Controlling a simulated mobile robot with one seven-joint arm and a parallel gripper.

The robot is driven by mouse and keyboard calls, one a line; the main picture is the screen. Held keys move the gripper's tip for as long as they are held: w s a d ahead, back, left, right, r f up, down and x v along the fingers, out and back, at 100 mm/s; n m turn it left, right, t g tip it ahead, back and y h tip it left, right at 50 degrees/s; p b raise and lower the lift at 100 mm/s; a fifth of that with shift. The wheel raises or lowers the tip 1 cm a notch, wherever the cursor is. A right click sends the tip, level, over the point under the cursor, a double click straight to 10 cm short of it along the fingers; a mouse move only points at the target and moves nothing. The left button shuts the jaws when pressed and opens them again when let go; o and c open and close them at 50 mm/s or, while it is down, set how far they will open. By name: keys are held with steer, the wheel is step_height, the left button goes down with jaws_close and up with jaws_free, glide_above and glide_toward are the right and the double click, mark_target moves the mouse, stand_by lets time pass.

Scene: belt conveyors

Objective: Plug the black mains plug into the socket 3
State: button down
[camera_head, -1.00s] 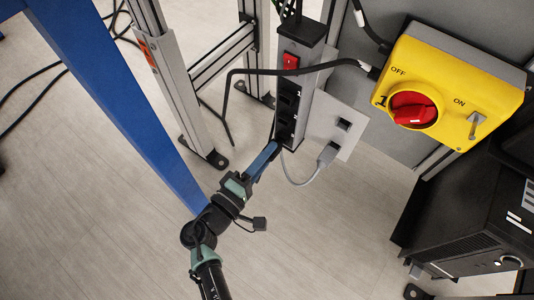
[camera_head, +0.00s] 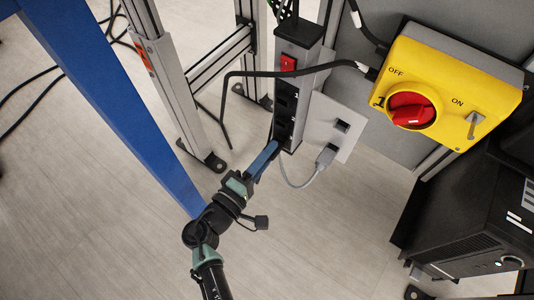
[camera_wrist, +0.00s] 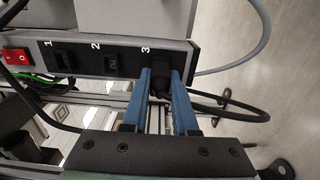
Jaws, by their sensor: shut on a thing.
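The black power strip shows in the wrist view (camera_wrist: 80,58) with sockets marked 1, 2 and 3, and it stands upright in the head view (camera_head: 289,100). My gripper (camera_wrist: 163,75) is at the end marked 3, with its two blue fingers on either side of the black mains plug (camera_wrist: 159,86). It is shut on the plug. The plug is in front of socket 3 and hides its face; I cannot tell how deep it sits. In the head view my gripper (camera_head: 273,147) reaches the lower end of the strip, and the plug is hidden there.
A red rocker switch (camera_wrist: 16,57) is at the strip's other end. A grey plug (camera_head: 325,158) with a grey cable is in a plate beside the strip. A black cable (camera_head: 270,72) crosses the strip. A yellow switch box (camera_head: 455,75) is at right; a blue beam (camera_head: 110,95) at left.

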steer(key=c, duration=0.6)
jaws_free()
